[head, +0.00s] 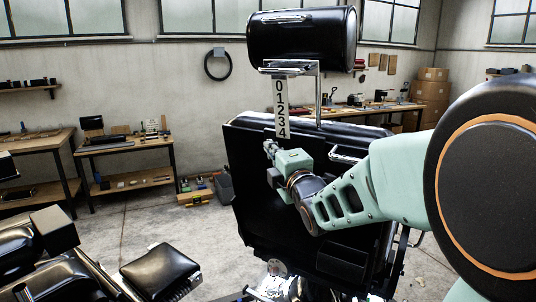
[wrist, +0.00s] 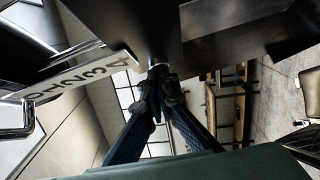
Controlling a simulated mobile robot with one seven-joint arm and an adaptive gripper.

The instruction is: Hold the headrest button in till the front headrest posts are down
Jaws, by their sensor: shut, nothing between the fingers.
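The black headrest (head: 302,40) stands well above the chair back (head: 330,145) on bright metal posts (head: 318,98). A white strip numbered 0 to 4 (head: 281,108) hangs under it, with the 4 just above my gripper. My gripper (head: 268,147) is shut and empty, its tips at the upper chair back. In the wrist view the fingertips (wrist: 158,76) meet just below a dark part of the chair, and the number strip (wrist: 75,76) shows at left. The headrest button is hidden or too small to make out, so I cannot tell whether the tips press it.
Black armrests or seats (head: 160,268) fill the lower left. A workbench (head: 125,150) stands at the back left, another (head: 375,108) behind the chair. Cardboard boxes (head: 430,95) are stacked at right. Open floor lies left of the chair.

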